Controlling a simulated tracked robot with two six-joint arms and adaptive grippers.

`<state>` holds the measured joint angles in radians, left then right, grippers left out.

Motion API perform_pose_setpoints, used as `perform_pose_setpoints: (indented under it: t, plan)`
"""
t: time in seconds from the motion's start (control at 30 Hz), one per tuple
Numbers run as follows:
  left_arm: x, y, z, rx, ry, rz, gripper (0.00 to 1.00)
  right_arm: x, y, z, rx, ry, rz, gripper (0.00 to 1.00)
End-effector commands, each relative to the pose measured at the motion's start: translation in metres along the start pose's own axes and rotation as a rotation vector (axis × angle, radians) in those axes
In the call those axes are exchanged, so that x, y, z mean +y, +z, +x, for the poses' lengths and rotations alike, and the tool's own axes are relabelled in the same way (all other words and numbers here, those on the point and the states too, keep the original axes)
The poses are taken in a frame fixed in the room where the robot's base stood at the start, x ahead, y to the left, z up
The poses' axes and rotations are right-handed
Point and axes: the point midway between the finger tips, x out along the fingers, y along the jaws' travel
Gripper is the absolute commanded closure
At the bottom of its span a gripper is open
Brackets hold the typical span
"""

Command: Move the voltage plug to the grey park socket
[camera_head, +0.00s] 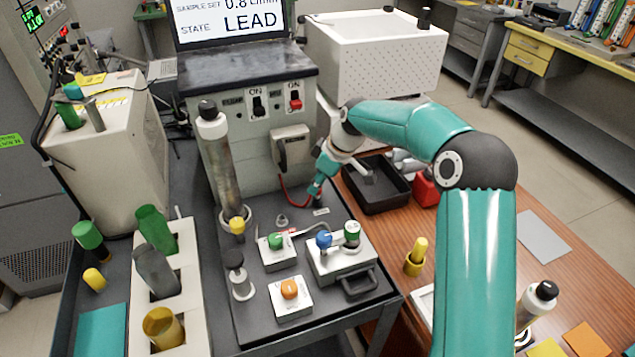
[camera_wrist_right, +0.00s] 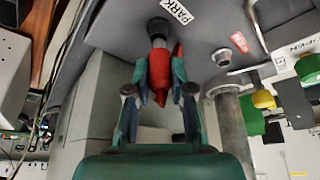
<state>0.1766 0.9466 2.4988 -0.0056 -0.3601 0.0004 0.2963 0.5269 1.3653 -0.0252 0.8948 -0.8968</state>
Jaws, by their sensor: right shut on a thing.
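My right gripper (camera_head: 317,192) reaches down to the dark deck of the machine, in front of the grey cabinet. In the right wrist view its fingers (camera_wrist_right: 160,88) are shut around the red voltage plug (camera_wrist_right: 160,68). The plug's far end meets a dark grey round piece, which looks like the park socket (camera_wrist_right: 158,28), beside the PARK label (camera_wrist_right: 176,10). I cannot tell whether the plug is seated in it or only lined up. A bare metal socket (camera_wrist_right: 221,57) stands apart, near a red label (camera_wrist_right: 257,22). My left gripper is not in view.
A tall metal column (camera_head: 222,165) stands left of the gripper. Boxes with green (camera_head: 275,241), blue (camera_head: 324,240) and orange (camera_head: 289,288) knobs sit on the front deck. A black tray (camera_head: 374,190) lies to the right.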

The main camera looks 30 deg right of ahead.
Motion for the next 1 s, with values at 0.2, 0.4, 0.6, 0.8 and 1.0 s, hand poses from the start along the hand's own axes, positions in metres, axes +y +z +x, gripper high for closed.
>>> perform_pose_setpoints:
  t: [0.2,0.4,0.6,0.8,1.0]
  plan:
    - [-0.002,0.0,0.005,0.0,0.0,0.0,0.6,0.0,0.003,0.006,0.0,0.0,0.0,1.0]
    - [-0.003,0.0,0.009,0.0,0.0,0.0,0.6,0.0,0.005,0.011,0.0,0.0,0.0,1.0]
    - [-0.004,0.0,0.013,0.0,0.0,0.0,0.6,0.0,0.007,0.016,0.0,0.0,0.0,1.0]
    - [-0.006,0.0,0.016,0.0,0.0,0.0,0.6,0.0,0.009,0.02,0.0,0.0,0.0,1.0]
    - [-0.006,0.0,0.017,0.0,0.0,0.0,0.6,0.0,0.009,0.022,-0.001,-0.001,0.0,0.73]
